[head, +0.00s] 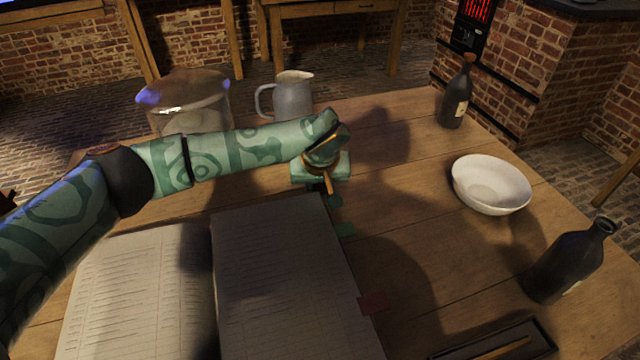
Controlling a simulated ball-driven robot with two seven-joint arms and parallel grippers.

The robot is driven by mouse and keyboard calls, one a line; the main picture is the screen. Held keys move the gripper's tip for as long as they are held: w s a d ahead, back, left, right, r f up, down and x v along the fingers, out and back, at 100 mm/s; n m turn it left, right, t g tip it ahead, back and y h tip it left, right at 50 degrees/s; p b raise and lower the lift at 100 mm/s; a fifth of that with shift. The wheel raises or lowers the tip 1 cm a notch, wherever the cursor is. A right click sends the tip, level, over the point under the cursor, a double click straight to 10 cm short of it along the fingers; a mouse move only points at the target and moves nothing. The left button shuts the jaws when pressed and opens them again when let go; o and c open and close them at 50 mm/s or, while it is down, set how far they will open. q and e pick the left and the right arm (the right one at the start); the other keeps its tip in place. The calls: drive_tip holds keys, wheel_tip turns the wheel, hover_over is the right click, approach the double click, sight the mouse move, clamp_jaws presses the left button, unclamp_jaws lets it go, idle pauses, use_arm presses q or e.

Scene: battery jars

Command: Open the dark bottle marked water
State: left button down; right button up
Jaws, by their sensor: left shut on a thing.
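A dark bottle (456,99) with a pale label and a reddish-brown stopper stands upright at the table's back right. A second dark bottle (566,264) stands at the front right, its mouth uncovered and its pale label partly turned away. I cannot read either label. My left gripper (328,188) points down above the table by the open book's upper right corner, apart from both bottles. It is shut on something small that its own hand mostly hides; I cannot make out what. My right gripper is out of view.
A white bowl (491,184) sits between the bottles. A grey jug (292,98) and a glass jar (190,100) stand at the back left. An open book (285,275) covers the front left. A dark tray (535,339) lies at the front edge. Table around the back bottle is clear.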

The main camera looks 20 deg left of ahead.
use_arm(q)
drive_tip(key=c, duration=1.2)
unclamp_jaws()
drive_tip(key=shift+f, duration=0.1)
drive_tip(key=shift+o, duration=0.2)
drive_tip(key=shift+r, duration=0.4)
drive_tip(key=p+v, duration=0.6)
drive_tip(key=v, duration=0.5)
drive_tip(key=shift+s+r, duration=0.15)
drive_tip(key=shift+s, duration=0.15)
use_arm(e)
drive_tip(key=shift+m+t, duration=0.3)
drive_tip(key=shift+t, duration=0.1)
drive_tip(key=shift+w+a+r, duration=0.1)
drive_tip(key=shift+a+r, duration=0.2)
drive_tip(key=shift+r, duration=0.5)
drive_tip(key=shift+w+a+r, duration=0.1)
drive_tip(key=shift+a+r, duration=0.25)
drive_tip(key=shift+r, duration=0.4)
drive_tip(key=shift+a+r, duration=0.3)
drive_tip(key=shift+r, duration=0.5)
